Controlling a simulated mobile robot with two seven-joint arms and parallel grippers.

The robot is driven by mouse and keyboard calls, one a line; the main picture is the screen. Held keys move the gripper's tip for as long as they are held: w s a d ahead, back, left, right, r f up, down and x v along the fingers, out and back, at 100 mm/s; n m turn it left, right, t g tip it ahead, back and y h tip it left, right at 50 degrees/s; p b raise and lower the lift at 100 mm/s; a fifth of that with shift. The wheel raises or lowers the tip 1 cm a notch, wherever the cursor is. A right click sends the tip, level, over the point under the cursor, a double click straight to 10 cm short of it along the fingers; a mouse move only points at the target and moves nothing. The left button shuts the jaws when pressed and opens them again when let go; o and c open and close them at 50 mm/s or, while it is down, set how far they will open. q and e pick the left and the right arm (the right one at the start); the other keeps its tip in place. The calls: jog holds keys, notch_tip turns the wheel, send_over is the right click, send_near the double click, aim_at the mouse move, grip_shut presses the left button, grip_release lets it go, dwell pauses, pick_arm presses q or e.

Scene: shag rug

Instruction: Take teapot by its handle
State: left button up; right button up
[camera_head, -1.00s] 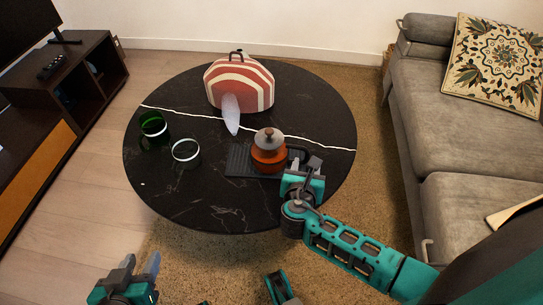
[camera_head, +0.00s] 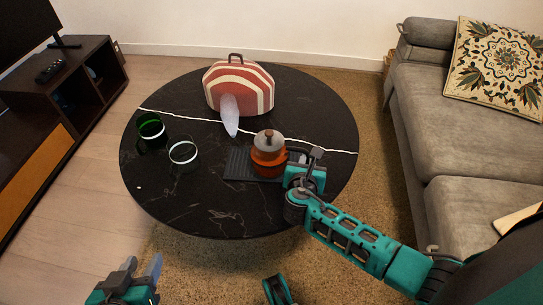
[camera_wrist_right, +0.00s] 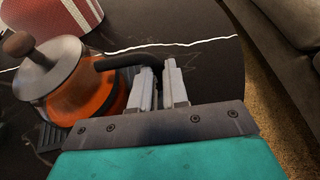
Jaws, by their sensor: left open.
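The teapot (camera_head: 268,160) is orange with a grey lid and a brown knob. It stands upright on a dark ribbed tray (camera_head: 237,166) on the round black table. Its dark handle points right, toward my right gripper (camera_head: 304,164). In the right wrist view the teapot (camera_wrist_right: 85,95) is at the left, and its handle (camera_wrist_right: 118,61) reaches to the fingertips of my right gripper (camera_wrist_right: 160,70). These fingers are close together, with the handle's end between them, partly hidden. My left gripper (camera_head: 138,277) is open and empty, low at the left, away from the table.
A red and white striped bag-like object (camera_head: 239,88) with a pale elongated piece (camera_head: 229,115) in front stands at the table's back. A green glass (camera_head: 150,128) and a clear glass (camera_head: 184,153) stand at the left. A grey sofa (camera_head: 460,150) is at the right.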

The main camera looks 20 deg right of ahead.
grip_shut()
dwell(0.8)
jog(key=shift+w+r, duration=0.1)
jog(key=shift+r, duration=0.05)
jog(key=shift+r, duration=0.1)
